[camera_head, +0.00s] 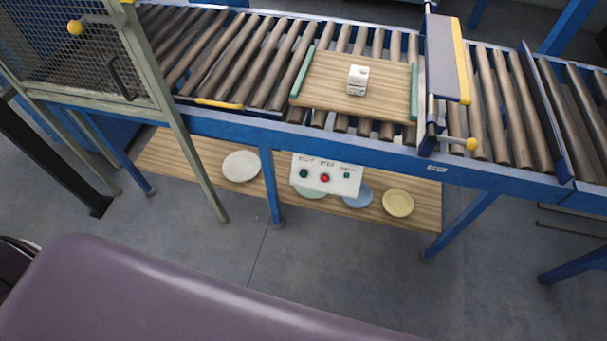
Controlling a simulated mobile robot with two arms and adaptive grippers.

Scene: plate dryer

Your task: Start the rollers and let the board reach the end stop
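A wooden board (326,93) with green end strips lies on the brown rollers (232,52) of a blue conveyor. A small white block with dark marks (358,79) sits on the board. At the board's right is a grey upright plate with a yellow edge (446,62) across the conveyor; I cannot tell for sure whether it is the end stop. A white control panel (327,176) hangs below the front rail, with a dark green button (304,173), a red button (325,178) and a small green button (347,175). Neither of my grippers shows.
A lower wooden shelf (190,157) holds a white plate (241,166), a blue plate (358,199), a yellow plate (398,203) and a partly hidden green plate. A mesh guard (68,40) with a handle stands left. Yellow-knobbed levers (470,144) protrude. Grey floor lies in front.

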